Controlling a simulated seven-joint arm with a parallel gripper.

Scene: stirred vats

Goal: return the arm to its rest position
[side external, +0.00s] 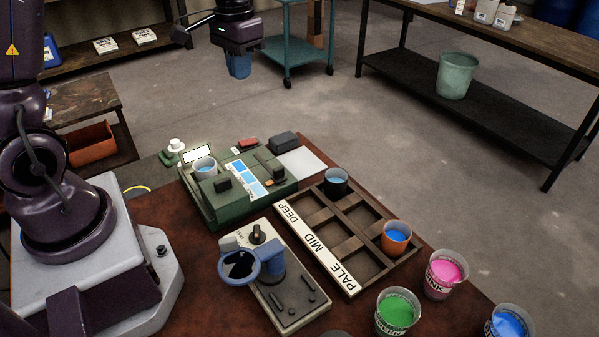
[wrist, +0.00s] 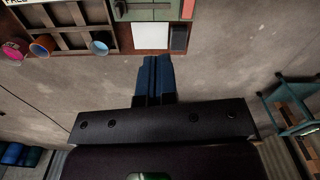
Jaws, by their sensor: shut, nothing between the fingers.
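My gripper (side external: 239,72) is high at the top of the side view, beyond the far edge of the workbench and well apart from everything on it. Its blue fingers are together with nothing between them. The wrist view also shows the closed blue fingers (wrist: 152,62), over bare floor. A wooden rack (side external: 378,272) marked PALE, MID and DEEP stands on the bench. A dark cup (side external: 336,188) with blue liquid is in its DEEP row, and an orange cup (side external: 396,244) with blue liquid is in its PALE row.
A green device (side external: 230,207) holds a pale cup (side external: 205,170). A grey unit (side external: 290,305) with a blue ring-shaped holder stands in front. Pink, green and blue paint cups line the near right.

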